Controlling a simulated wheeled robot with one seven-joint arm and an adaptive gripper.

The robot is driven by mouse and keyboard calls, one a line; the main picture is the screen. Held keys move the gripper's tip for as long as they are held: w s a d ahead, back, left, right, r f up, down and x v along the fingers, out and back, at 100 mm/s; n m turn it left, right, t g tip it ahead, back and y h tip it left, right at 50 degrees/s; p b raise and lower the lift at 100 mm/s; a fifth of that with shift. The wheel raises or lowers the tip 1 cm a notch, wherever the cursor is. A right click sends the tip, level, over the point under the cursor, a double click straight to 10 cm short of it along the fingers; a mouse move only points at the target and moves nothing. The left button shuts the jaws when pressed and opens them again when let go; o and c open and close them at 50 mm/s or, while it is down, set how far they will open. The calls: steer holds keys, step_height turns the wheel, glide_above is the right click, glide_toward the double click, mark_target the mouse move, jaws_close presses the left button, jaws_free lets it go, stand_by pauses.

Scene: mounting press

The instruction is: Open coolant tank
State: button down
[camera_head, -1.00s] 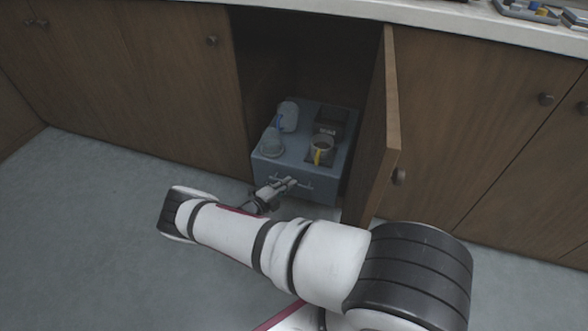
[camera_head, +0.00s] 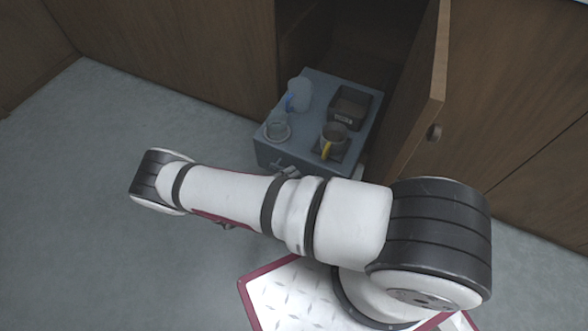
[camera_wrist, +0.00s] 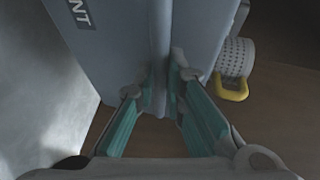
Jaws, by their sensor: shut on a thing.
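The coolant tank is a blue-grey box (camera_head: 300,118) standing low in an open cupboard, its front part out past the cupboard's frame. In the wrist view, its front face (camera_wrist: 125,55) carries a dark label ending in "NT". In the head view my arm covers most of the gripper and the lower front of the tank.
On the tank stand a clear jug (camera_head: 299,95) with a blue part, a round glass vessel (camera_head: 277,130), a yellow-handled metal cup (camera_head: 334,136) and a dark labelled bin (camera_head: 351,104). The open cupboard door (camera_head: 418,105) stands close on the right. Floor (camera_head: 70,200) is clear at left.

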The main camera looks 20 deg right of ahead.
steer(key=shift+s+a, duration=0.1)
steer(key=c, duration=1.7)
jaws_free()
steer(key=shift+o, duration=0.2)
steer(key=v, duration=1.2)
